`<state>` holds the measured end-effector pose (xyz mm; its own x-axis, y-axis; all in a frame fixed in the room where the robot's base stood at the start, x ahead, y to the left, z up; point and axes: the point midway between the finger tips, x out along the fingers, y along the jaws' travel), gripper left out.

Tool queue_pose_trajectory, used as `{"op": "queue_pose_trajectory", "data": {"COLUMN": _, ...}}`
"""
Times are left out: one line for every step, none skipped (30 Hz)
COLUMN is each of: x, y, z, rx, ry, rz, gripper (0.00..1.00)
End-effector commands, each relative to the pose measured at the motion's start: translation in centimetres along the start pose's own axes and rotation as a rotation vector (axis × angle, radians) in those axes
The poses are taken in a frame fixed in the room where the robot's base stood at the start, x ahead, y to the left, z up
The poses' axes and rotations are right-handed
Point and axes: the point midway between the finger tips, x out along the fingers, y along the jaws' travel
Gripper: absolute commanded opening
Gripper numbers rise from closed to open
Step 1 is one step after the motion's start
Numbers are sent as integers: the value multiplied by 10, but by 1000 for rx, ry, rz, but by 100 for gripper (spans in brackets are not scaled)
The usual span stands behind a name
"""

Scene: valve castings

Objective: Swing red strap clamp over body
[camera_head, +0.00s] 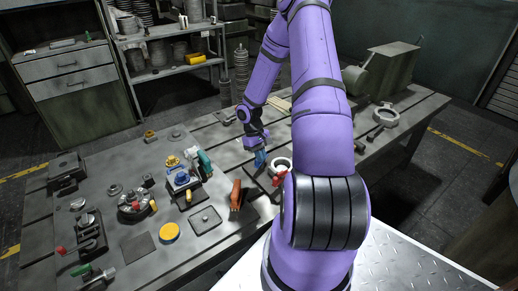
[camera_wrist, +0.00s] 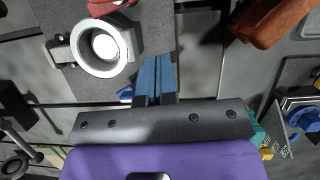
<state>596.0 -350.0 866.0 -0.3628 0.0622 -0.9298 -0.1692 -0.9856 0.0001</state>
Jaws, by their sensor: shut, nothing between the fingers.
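My gripper (camera_head: 260,158) has blue fingers, which are shut and empty. In the wrist view, the fingers (camera_wrist: 158,62) are just right of a pale ring-shaped body (camera_wrist: 103,45) on a dark grey plate (camera_wrist: 146,38). I see a gap between fingers and ring there. The ring also shows in the head view (camera_head: 288,161), partly hidden by my arm. A red piece (camera_wrist: 110,6), which looks like the strap clamp, lies at the ring's edge and is cut off by the frame. It shows small in the head view (camera_head: 277,180), beside the ring; its far end is hidden.
An orange-brown block (camera_head: 236,195) stands left of the plate; it is close to the fingers' right in the wrist view (camera_wrist: 270,22). A blue-topped fixture (camera_head: 182,179) and a yellow disc (camera_head: 169,233) are farther left. Another pale ring (camera_head: 386,116) is at the right.

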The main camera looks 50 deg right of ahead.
Motion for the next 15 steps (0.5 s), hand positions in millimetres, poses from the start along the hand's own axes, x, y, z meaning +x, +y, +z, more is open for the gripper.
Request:
{"op": "queue_pose_trajectory", "data": {"x": 11, "y": 0, "z": 0, "rx": 0, "ry": -3, "rz": -3, "gripper": 0}}
{"op": "queue_pose_trajectory", "data": {"x": 17, "y": -1, "z": 0, "rx": -1, "ry": -2, "rz": -3, "gripper": 0}}
{"op": "queue_pose_trajectory", "data": {"x": 24, "y": -1, "z": 0, "rx": 0, "ry": -3, "rz": -3, "gripper": 0}}
{"op": "queue_pose_trajectory", "data": {"x": 30, "y": -1, "z": 0, "rx": -1, "ry": -3, "rz": -2, "gripper": 0}}
{"op": "queue_pose_trajectory", "data": {"x": 35, "y": -1, "z": 0, "rx": -2, "ry": -3, "rz": -2, "gripper": 0}}
{"op": "queue_pose_trajectory", "data": {"x": 42, "y": -1, "z": 0, "rx": -1, "ry": -2, "rz": -3, "gripper": 0}}
{"op": "queue_pose_trajectory", "data": {"x": 44, "y": 0, "z": 4, "rx": -1, "ry": -2, "rz": -2, "gripper": 0}}
{"op": "queue_pose_trajectory", "data": {"x": 45, "y": 0, "z": 10, "rx": 0, "ry": -2, "rz": -2, "gripper": 0}}
{"op": "queue_pose_trajectory", "data": {"x": 46, "y": 0, "z": 15, "rx": 0, "ry": -1, "rz": -1, "gripper": 0}}
{"op": "queue_pose_trajectory", "data": {"x": 48, "y": 0, "z": 19, "rx": 0, "ry": -1, "rz": -2, "gripper": 0}}
{"op": "queue_pose_trajectory", "data": {"x": 49, "y": 0, "z": 22, "rx": 0, "ry": -1, "rz": -2, "gripper": 0}}
{"op": "queue_pose_trajectory", "data": {"x": 51, "y": 0, "z": 26, "rx": 0, "ry": 0, "rz": -1, "gripper": 0}}
{"op": "queue_pose_trajectory", "data": {"x": 52, "y": 0, "z": 28, "rx": 0, "ry": -1, "rz": -1, "gripper": 0}}
{"op": "queue_pose_trajectory", "data": {"x": 53, "y": 0, "z": 30, "rx": 0, "ry": -1, "rz": -1, "gripper": 0}}
{"op": "queue_pose_trajectory", "data": {"x": 54, "y": 0, "z": 33, "rx": -1, "ry": 0, "rz": 0, "gripper": 0}}
